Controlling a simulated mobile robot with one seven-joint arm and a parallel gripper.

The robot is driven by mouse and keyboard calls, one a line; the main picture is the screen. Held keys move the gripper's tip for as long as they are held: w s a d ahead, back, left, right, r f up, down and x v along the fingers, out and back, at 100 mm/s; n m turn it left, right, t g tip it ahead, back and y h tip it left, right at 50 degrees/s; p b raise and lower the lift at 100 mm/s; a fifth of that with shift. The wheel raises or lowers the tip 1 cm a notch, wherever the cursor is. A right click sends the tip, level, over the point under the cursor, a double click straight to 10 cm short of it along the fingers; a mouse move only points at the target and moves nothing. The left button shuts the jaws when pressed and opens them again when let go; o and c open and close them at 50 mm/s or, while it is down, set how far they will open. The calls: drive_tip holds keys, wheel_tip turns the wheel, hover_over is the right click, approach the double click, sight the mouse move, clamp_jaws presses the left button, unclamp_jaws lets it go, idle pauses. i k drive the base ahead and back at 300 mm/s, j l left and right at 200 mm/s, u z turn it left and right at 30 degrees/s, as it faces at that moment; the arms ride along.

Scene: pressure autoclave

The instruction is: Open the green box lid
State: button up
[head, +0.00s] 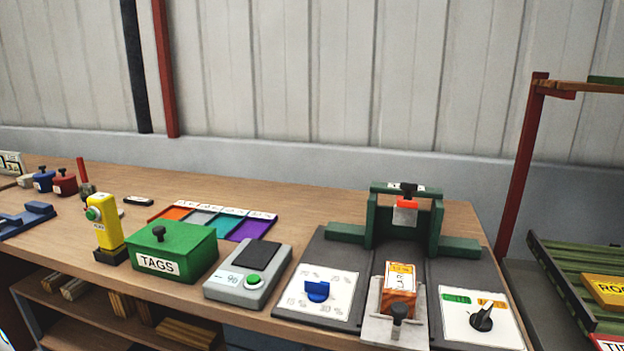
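The green box (170,262) stands near the front edge of the wooden bench, left of centre in the head view. A white label reading TAGS is on its front. Its green lid (180,238) is on and shut, with a dark knob (158,233) on top toward the left. The inside of the box is hidden. My gripper is not in view, and nothing touches the box from above.
A yellow post with a green button (106,228) stands close left of the box. A grey scale (249,275) stands close right. Behind lies a coloured tray (248,230). A green press frame (372,222) stands farther right. Space above the box is clear.

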sight(178, 238)
drive_tip(key=i+l+u, duration=0.2)
drive_tip(key=i+l, duration=0.5)
drive_tip(key=i, duration=0.1)
